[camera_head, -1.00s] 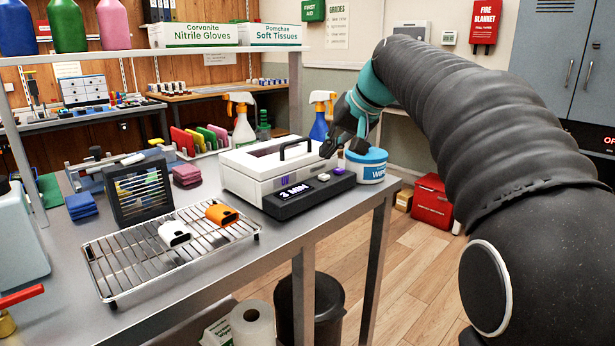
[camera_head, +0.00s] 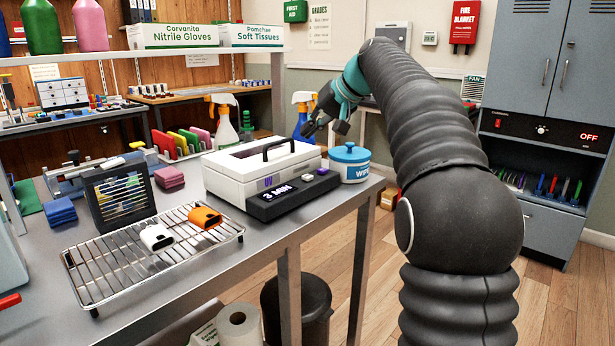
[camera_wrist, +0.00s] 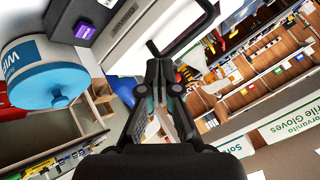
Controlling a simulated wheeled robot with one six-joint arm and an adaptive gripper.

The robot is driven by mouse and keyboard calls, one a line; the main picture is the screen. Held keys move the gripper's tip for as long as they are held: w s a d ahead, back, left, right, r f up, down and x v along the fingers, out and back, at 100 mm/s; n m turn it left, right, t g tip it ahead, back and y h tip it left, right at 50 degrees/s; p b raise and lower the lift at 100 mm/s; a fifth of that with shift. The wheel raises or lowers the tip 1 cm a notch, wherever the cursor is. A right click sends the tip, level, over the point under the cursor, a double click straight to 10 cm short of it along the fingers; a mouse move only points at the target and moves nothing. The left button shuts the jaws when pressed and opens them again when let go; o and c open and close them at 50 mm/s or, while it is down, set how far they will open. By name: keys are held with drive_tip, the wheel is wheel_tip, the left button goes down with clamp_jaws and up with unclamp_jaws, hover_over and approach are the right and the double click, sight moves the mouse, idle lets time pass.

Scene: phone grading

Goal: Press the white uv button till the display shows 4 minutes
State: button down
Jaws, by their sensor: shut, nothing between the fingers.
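The UV box (camera_head: 225,178) is white with a black handle on its lid and stands on the grey bench. Its dark front panel carries a display (camera_head: 277,193) reading 3 MIN, a small white button (camera_head: 307,178) and a purple button (camera_head: 322,171). In the wrist view the purple button (camera_wrist: 84,30) and part of the white box (camera_wrist: 122,40) show at upper left; I cannot make out the white button there. My gripper (camera_head: 318,131) is shut and empty, above the box's right end and clear of the buttons. Its closed fingertips (camera_wrist: 157,68) show in the wrist view.
A blue-lidded wipes tub (camera_head: 350,165) stands right of the box, close to my gripper. Spray bottles (camera_head: 226,125) stand behind. A wire rack (camera_head: 110,262) with a white and an orange item (camera_head: 204,216) lies in front, left of the box. The bench ends right of the tub.

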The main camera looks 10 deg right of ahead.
drive_tip(key=shift+f+b, duration=2.15)
drive_tip(key=shift+f, duration=1.85)
drive_tip(key=shift+f, duration=0.2)
drive_tip(key=shift+f, duration=0.25)
drive_tip(key=shift+f+b, duration=0.45)
drive_tip(key=shift+b, duration=0.1)
drive_tip(key=shift+r+p, duration=0.9)
wheel_tip(320, 180, up, 3)
drive_tip(key=p, duration=0.3)
drive_tip(key=shift+r+p, duration=0.3)
drive_tip(key=shift+r, duration=0.7)
